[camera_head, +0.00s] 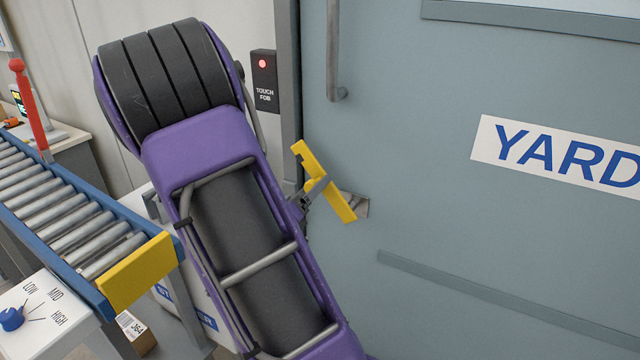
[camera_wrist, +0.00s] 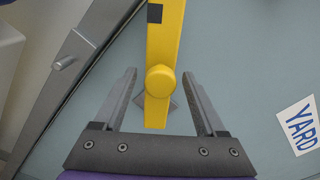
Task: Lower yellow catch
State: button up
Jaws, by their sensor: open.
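The yellow catch (camera_head: 338,199) is a flat bar on the grey-blue door, beside the door's left frame. It slants from upper left to lower right in the head view. In the wrist view the catch (camera_wrist: 163,40) runs down from the top edge, with a round yellow boss and a black patch. My gripper (camera_head: 312,190) is at the catch, its far side partly hidden. In the wrist view my gripper (camera_wrist: 160,73) is open, one finger on each side of the catch, with visible gaps on both sides.
The door (camera_head: 430,200) carries a YARD sign (camera_head: 555,153) and a grey vertical handle (camera_head: 333,50). A touch-fob reader (camera_head: 264,80) with a red light is left of the frame. A roller conveyor (camera_head: 70,215) with a yellow end plate (camera_head: 138,272) stands left of my arm.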

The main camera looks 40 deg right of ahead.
aim_at(320, 177)
jog(key=shift+x, duration=1.95)
grip_shut()
